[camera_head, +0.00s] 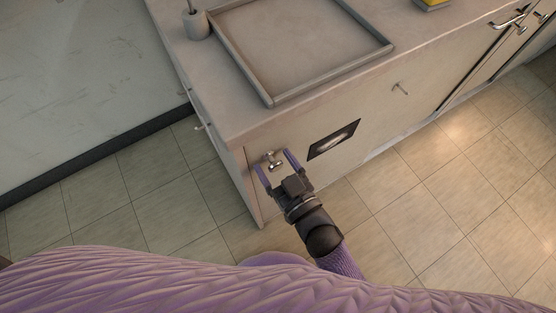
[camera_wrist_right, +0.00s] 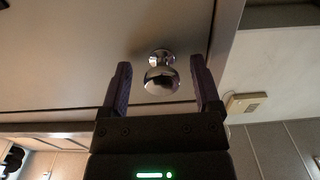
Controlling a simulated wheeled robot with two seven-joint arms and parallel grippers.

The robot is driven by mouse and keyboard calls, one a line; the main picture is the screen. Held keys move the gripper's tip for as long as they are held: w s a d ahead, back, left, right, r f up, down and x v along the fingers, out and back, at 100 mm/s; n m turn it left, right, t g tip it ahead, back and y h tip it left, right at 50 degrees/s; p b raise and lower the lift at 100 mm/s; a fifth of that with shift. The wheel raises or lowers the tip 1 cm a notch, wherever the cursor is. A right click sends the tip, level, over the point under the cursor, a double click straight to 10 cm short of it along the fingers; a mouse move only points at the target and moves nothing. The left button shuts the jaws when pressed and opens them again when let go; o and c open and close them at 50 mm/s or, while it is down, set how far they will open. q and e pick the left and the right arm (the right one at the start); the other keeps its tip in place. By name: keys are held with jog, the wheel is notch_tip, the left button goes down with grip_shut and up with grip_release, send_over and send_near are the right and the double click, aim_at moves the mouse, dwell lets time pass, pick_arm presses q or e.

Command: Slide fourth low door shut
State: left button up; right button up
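The low door (camera_head: 300,178) is a pale panel on the front of the low cabinet, at the left end. Its shiny round knob (camera_head: 272,161) sits near the panel's left edge. My right gripper (camera_head: 273,157) is open, with one finger on each side of the knob. In the right wrist view the chrome knob (camera_wrist_right: 161,76) stands between the two purple fingers (camera_wrist_right: 160,68), with a gap on both sides. Whether the door is fully shut cannot be told. My left gripper is not in view.
A raised-edge tray (camera_head: 325,85) and a small pot (camera_head: 195,24) stand on the cabinet top. A dark framed panel (camera_head: 334,139) is on the front, right of my gripper. Another knob (camera_head: 400,88) and bar handles (camera_head: 510,20) lie farther right. The tiled floor (camera_head: 440,175) is clear.

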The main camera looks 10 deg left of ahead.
jog(key=shift+s, duration=0.1)
jog(key=p+v, duration=0.2)
jog(key=v, duration=0.7)
jog(key=shift+s+d+p, duration=0.25)
jog(key=shift+d+p, duration=0.05)
jog(key=shift+p, duration=0.1)
